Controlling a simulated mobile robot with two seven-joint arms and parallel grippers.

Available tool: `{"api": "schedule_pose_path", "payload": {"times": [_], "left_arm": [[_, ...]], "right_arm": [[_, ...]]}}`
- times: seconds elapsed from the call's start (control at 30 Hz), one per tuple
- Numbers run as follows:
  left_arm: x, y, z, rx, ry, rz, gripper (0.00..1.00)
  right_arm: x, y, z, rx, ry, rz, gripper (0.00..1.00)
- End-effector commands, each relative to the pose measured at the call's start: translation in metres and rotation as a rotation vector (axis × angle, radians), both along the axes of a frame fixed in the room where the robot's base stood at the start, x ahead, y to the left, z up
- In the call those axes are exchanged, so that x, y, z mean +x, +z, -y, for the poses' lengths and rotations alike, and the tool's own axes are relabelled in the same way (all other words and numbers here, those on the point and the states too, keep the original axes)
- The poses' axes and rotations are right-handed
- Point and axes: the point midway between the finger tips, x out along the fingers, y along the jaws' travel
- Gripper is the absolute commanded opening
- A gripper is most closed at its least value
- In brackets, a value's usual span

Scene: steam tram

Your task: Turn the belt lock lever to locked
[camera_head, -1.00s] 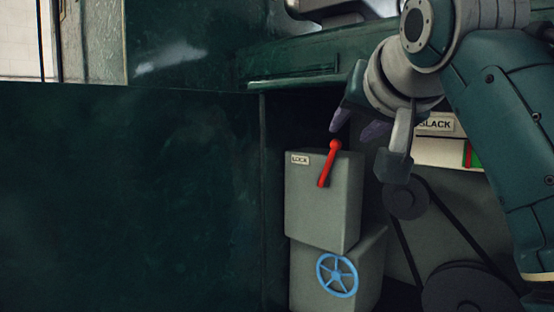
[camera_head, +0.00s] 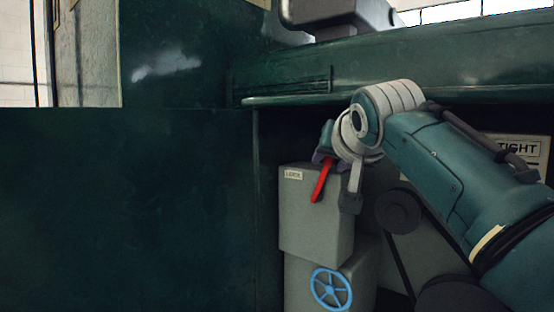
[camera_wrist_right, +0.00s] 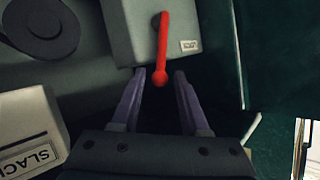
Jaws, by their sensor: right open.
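The red lever (camera_head: 322,179) is on the upper grey box (camera_head: 315,222), whose small label (camera_head: 293,175) is on its upper left. In the head view it slants, its upper end partly hidden by my right gripper (camera_head: 325,158). In the right wrist view the lever (camera_wrist_right: 162,45) runs down from its pivot to a round knob, which lies just ahead of and between the fingertips. The right gripper (camera_wrist_right: 156,80) is open, its fingers apart on either side of the knob, with no grip seen. The left gripper is not in view.
A blue handwheel (camera_head: 331,289) is on the lower grey box. Dark pulleys (camera_head: 398,210) and a belt stand to the right, near a TIGHT sign (camera_head: 518,148). A green ledge (camera_head: 420,72) runs above the arm. A SLACK sign (camera_wrist_right: 30,158) shows in the wrist view.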

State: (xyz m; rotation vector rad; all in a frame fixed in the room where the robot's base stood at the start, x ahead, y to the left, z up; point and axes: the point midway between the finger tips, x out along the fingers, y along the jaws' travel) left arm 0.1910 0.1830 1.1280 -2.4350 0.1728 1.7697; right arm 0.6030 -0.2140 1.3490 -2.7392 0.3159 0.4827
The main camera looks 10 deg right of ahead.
Motion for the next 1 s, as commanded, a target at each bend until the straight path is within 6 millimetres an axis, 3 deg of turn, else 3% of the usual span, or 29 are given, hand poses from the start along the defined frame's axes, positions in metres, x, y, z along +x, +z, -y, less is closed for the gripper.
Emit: {"api": "schedule_pose_path", "payload": {"times": [0.07,0.47,1.0], "left_arm": [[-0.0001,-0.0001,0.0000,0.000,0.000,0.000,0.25],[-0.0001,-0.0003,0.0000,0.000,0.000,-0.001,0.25],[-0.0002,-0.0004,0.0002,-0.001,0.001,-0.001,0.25]], "right_arm": [[-0.0001,0.0000,0.0000,0.000,0.000,0.000,0.44],[-0.0003,-0.0002,-0.0001,-0.001,0.001,-0.001,0.00],[-0.0003,-0.0001,-0.0002,-0.001,0.001,-0.001,0.00]]}}
